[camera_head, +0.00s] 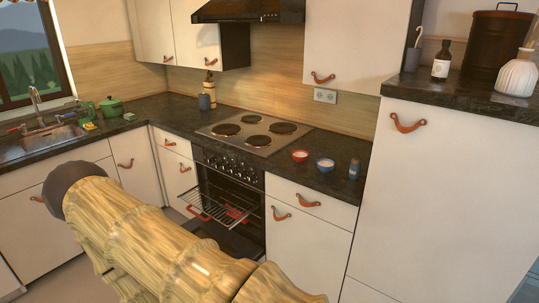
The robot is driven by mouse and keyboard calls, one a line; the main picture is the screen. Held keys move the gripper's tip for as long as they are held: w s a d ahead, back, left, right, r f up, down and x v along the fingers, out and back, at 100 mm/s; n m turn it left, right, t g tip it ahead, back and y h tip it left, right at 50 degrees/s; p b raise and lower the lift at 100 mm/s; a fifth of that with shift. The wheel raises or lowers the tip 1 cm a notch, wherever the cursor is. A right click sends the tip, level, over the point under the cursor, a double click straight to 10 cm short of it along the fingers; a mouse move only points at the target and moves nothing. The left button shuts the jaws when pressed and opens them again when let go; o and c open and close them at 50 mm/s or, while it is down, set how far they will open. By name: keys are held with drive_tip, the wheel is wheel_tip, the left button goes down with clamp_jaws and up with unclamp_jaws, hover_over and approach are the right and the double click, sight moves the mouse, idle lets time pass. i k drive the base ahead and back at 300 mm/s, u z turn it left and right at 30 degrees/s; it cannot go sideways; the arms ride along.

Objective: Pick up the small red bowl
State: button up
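The small red bowl (300,156) sits upright on the dark countertop (284,170), just right of the stove. It has pale contents or a pale inside; I cannot tell which. A similar blue bowl (325,165) stands close to its right. My arm crosses the lower left foreground with a bamboo-like surface. The fingers of my gripper do not show, and nothing of mine touches the bowl.
A small blue-grey shaker (354,170) stands right of the bowls. The stove top (255,132) is bare. The oven below is open, its rack (222,201) pulled out. A tall white cabinet (436,185) rises at right.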

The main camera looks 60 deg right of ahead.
sight(300, 158)
drive_tip(key=i, duration=1.65)
drive_tip(key=z, duration=1.05)
drive_tip(key=i, duration=0.95)
drive_tip(key=z, duration=1.05)
